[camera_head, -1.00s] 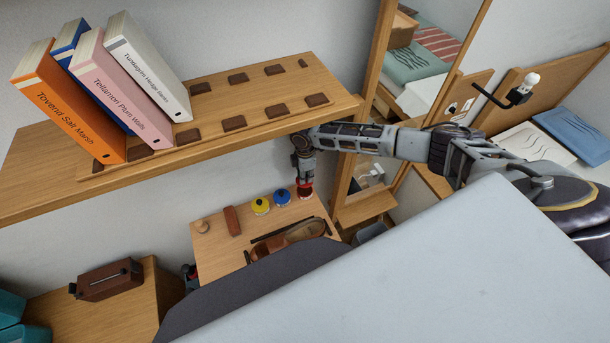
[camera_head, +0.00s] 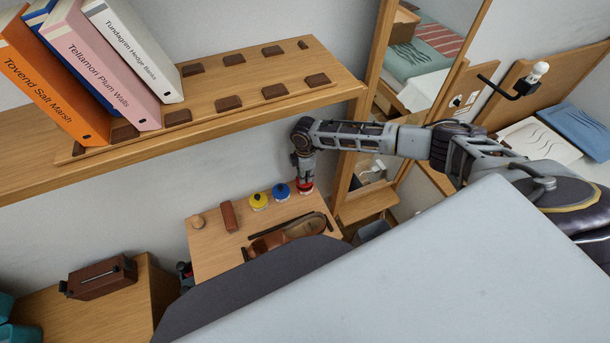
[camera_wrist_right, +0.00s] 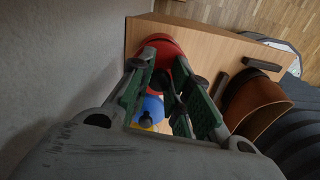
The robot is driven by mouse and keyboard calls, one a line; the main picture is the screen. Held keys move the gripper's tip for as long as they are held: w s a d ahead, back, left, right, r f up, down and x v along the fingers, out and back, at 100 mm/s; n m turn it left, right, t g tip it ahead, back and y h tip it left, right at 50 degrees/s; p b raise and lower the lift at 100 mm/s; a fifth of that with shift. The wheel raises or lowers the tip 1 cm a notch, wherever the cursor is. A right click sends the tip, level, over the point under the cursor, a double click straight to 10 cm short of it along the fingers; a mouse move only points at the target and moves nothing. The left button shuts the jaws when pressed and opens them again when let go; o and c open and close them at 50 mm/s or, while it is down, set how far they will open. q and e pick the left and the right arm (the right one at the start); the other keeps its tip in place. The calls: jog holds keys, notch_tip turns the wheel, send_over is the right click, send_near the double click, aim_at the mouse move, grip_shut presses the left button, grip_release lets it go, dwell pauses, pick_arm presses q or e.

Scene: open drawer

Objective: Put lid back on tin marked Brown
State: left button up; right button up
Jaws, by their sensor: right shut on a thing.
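My right gripper (camera_head: 304,179) points down over the right back part of the small wooden table. It is shut on the red lid (camera_head: 306,187), which also shows between and beyond the fingers in the wrist view (camera_wrist_right: 163,47). The lid is at the red tin's place; the tin under it is mostly hidden, and I cannot tell whether the lid is fully seated. A blue tin (camera_head: 281,192) and a yellow tin (camera_head: 259,201) stand to the left. No marking on any tin is legible. My left gripper is not in view.
A shelf with leaning books (camera_head: 110,50) overhangs behind. A mirror frame (camera_head: 360,130) stands close at the right.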

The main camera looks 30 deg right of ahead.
jog(key=shift+f+b, duration=0.3)
jog(key=shift+f, duration=0.9)
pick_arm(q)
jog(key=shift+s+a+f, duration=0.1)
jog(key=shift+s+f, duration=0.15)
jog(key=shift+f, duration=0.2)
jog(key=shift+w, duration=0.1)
